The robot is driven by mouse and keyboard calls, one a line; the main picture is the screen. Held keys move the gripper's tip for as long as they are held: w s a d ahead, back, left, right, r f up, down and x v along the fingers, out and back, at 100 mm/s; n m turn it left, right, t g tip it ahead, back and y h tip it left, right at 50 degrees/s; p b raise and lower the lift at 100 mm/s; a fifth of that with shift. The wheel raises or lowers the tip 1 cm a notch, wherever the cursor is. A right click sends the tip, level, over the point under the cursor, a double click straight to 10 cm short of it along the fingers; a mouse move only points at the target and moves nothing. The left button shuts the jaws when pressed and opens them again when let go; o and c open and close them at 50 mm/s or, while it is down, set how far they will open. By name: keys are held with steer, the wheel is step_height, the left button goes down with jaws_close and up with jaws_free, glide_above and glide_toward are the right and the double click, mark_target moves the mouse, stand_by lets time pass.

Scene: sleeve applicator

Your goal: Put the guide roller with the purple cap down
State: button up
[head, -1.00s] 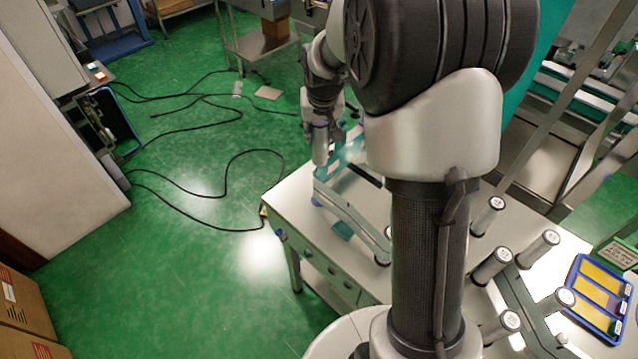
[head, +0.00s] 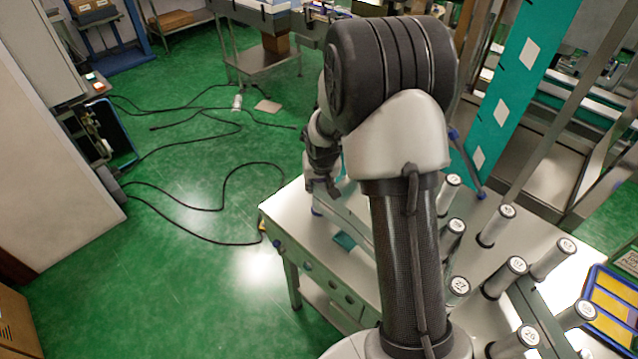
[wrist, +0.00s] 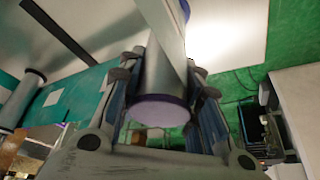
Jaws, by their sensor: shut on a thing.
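The guide roller (wrist: 160,82) is a silver cylinder between the fingers of my gripper (wrist: 166,74) in the wrist view. Its pale purple end cap (wrist: 160,110) faces the camera. My gripper is shut on it. In the head view my gripper (head: 322,186) is over the left part of the white table (head: 290,208), near its back edge. The roller cannot be made out clearly there, and I cannot tell whether it touches anything below. My own arm hides part of the table.
Several upright rollers with numbered white caps (head: 505,212) stand on the table at right. A blue tray with yellow compartments (head: 610,300) lies beyond them. A teal strip with white diamonds (head: 505,95) rises behind. Black cables (head: 222,200) lie on the green floor at left.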

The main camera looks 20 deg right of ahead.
steer(key=shift+r, duration=0.15)
steer(key=o, duration=1.1)
steer(key=s+a+r+n+p, duration=0.1)
steer(key=s+a+r+p, duration=0.15)
steer(key=s+r, duration=0.7)
steer(key=s+a+r+p, duration=0.1)
steer(key=s+a+r, duration=0.4)
steer(key=r, duration=0.8)
steer(key=s+a+r, duration=0.1)
steer(key=s, duration=0.5)
steer(key=s+a+r+n, duration=0.1)
steer(key=s, duration=0.5)
steer(key=s+a+r+n+y, duration=0.1)
steer(key=s+a, duration=0.1)
steer(key=s, duration=0.4)
steer(key=shift+r, duration=0.25)
